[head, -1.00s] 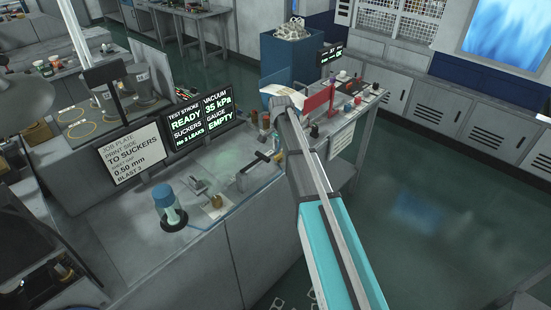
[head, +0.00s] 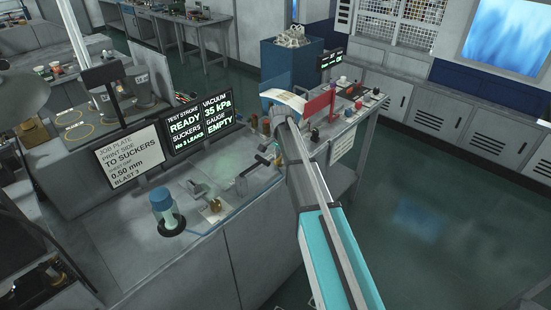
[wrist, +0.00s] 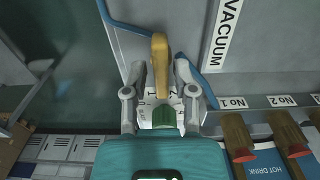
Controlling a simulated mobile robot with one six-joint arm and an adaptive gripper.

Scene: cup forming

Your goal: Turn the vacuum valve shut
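In the wrist view a brass-yellow valve handle (wrist: 160,62) points up the picture, beside a wall plate marked VACUUM (wrist: 222,32). My gripper (wrist: 161,78) has its two fingers apart, one on each side of the handle's lower part. Gaps show between the fingers and the handle, so it is not clamped. A green piece (wrist: 165,118) shows between the finger bases, over a pale marked part. In the head view my arm hides the gripper and the valve.
A blue hose (wrist: 205,85) runs close by the right finger. Labels No 1 (wrist: 233,102) and No 2 (wrist: 282,100) sit above wooden-handled items at right. In the head view a display (head: 202,125) reads READY and EMPTY. A blue-capped bottle (head: 163,205) stands on the bench.

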